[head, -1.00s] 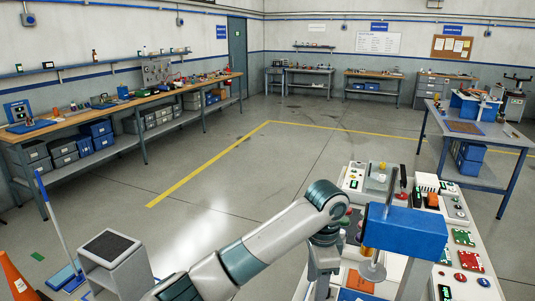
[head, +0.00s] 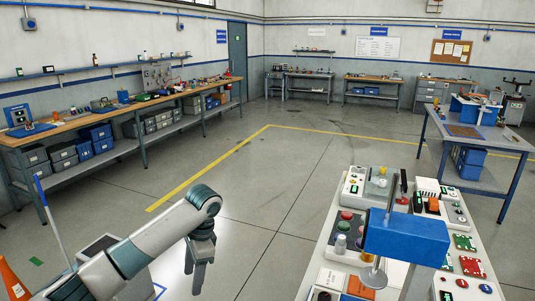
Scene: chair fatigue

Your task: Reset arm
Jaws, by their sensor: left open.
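My left arm comes in from the lower left, and my left gripper (head: 194,277) hangs down at its end, over the open floor to the left of the work table. Its fingers are apart and nothing shows between them. My right gripper is not in the head view. The work table (head: 328,236) at the lower right carries a blue block on a stand (head: 405,237) with a metal disc below it. Red, green and other buttons and control boxes (head: 352,187) stand around it.
A grey step-like stand (head: 98,246) is partly hidden behind my left arm, with an orange cone (head: 14,281) at the far left. A long workbench (head: 120,112) lines the left wall. A blue-legged table (head: 480,135) stands at the right. The middle floor is clear.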

